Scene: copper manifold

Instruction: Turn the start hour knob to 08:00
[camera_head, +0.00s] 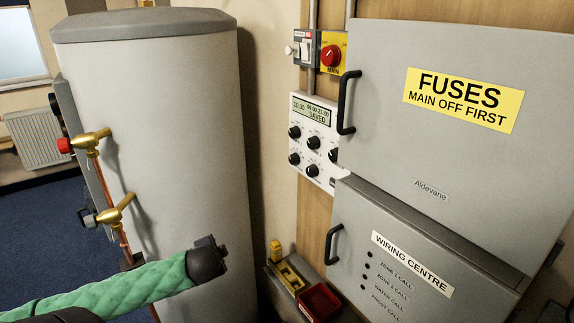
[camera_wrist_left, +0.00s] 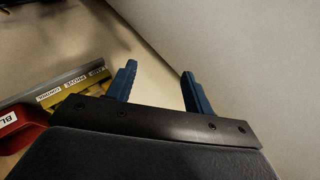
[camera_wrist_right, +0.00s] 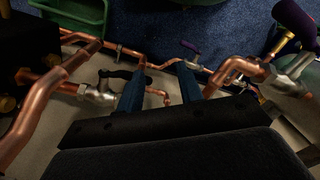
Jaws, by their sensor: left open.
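The white controller panel (camera_head: 314,141) is on the wooden board, left of the grey fuse cabinet. Its display (camera_head: 313,109) seems to read 10:30, a range that looks like 06:00-21:00, and SAVED.
The fuse cabinet's black handle (camera_head: 347,102) juts out beside the panel. A red main knob (camera_head: 331,56) and a switch sit above it. Below are a red bin (camera_head: 319,302) and a yellow item (camera_head: 288,277). The tall grey tank (camera_head: 165,130) fills the left.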

